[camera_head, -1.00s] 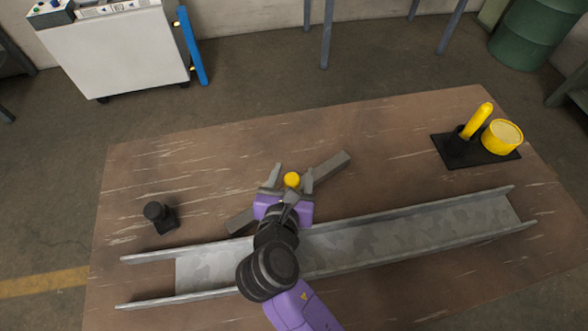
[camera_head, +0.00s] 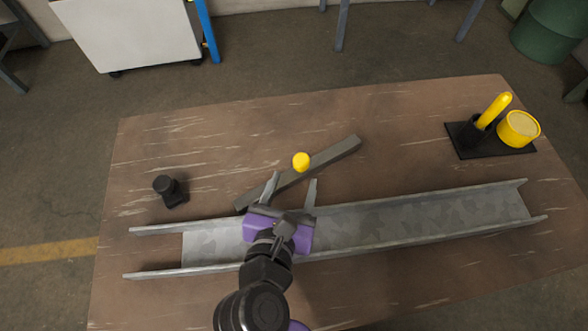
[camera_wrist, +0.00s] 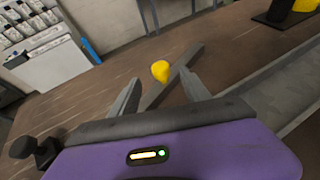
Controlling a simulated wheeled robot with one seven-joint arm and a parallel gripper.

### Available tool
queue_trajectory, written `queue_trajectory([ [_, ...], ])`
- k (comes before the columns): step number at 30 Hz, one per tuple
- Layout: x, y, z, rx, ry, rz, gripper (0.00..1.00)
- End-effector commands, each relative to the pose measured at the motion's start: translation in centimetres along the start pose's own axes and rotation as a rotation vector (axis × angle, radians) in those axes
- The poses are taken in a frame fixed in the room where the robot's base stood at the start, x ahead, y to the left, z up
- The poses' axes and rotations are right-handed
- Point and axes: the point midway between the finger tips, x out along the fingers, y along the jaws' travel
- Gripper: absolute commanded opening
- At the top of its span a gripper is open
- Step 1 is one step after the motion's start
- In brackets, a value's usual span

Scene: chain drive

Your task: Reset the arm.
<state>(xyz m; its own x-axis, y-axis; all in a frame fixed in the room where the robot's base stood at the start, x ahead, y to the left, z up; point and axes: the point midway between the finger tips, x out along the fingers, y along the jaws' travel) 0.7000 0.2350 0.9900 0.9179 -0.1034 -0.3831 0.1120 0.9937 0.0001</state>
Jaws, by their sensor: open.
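My gripper (camera_head: 291,192) is open and empty above the grey metal channel (camera_head: 415,213), with its two fingers apart and pointing to the back. In the wrist view my gripper (camera_wrist: 159,97) shows both fingers spread with nothing between them. Beyond the fingertips lies a grey bar (camera_head: 335,156), set at a slant on the table. A yellow round knob (camera_head: 301,161) is at the bar's middle, apart from the fingers. The knob also shows in the wrist view (camera_wrist: 160,71).
The wooden table (camera_head: 230,135) holds a small black part (camera_head: 169,189) at left. At right, a black base (camera_head: 515,152) carries a yellow-handled item (camera_head: 494,109) and a yellow cup (camera_head: 519,128). The back middle of the table is clear.

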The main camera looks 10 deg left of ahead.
Motion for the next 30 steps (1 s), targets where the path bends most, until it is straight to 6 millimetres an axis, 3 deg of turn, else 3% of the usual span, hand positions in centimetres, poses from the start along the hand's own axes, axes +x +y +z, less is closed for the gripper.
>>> queue_trajectory([
  [9,0.0,0.0,0.0,0.016,0.0,0.0,0.55],
  [14,-0.1,1.7,0.7,0.198,-0.022,0.072,0.55],
  [18,-1.1,5.5,2.1,0.545,0.002,0.272,0.55],
  [21,-2.2,6.5,1.6,0.815,0.079,0.397,0.55],
  [26,-3.7,4.8,0.3,1.273,0.252,0.519,0.55],
  [30,-5.4,0.9,-0.7,1.702,0.413,0.559,0.55],
])
